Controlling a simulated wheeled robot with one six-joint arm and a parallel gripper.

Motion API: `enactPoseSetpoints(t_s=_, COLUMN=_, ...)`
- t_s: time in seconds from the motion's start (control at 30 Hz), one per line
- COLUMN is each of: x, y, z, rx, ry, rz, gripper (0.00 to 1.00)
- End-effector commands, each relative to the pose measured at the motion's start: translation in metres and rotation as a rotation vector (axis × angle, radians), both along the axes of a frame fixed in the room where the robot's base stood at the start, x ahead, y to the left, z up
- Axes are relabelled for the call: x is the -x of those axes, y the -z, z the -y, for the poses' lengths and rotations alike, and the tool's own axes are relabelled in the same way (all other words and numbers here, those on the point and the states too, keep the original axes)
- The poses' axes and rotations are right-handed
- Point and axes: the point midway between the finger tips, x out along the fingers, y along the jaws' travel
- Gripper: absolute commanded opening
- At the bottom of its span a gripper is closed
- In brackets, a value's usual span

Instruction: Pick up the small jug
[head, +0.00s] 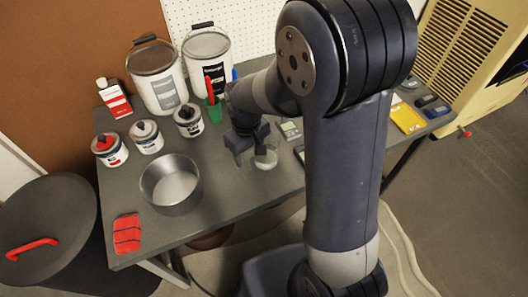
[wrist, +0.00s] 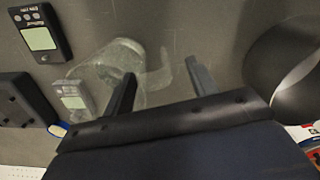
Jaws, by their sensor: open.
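The small jug is a clear glass vessel (head: 266,158) on the grey table, just below my gripper (head: 251,148) in the head view. In the wrist view the see-through jug (wrist: 112,58) lies beyond my gripper (wrist: 161,66). Its handle (wrist: 160,72) shows between the two fingers, with the jug's body to the left. My gripper is open, with nothing clamped. I cannot tell whether the fingers touch the jug. My arm hides part of the table to the right of the jug.
A metal pan (head: 171,185) stands left of the jug. Several paint cans, a green cup (head: 214,112) and two large buckets (head: 157,80) stand behind. Small meters with green screens (wrist: 40,38) lie near the jug. A red item (head: 127,233) lies at the front left.

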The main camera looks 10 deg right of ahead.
Motion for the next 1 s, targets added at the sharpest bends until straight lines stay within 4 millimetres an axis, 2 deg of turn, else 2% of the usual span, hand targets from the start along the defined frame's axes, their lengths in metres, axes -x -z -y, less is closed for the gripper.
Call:
enactPoseSetpoints(t_s=0.1, x=0.002, y=0.02, z=0.004, rx=0.002, ry=0.001, rz=-0.005, gripper=0.56)
enactPoseSetpoints(t_s=0.2, x=0.002, y=0.031, z=0.004, rx=0.001, ry=0.001, rz=-0.004, gripper=0.56)
enactPoseSetpoints(t_s=0.5, x=0.002, y=0.035, z=0.004, rx=0.0, ry=0.001, rz=0.0, gripper=0.56)
enactPoseSetpoints(t_s=1.0, x=0.002, y=0.035, z=0.003, rx=0.0, ry=0.001, rz=0.0, gripper=0.15)
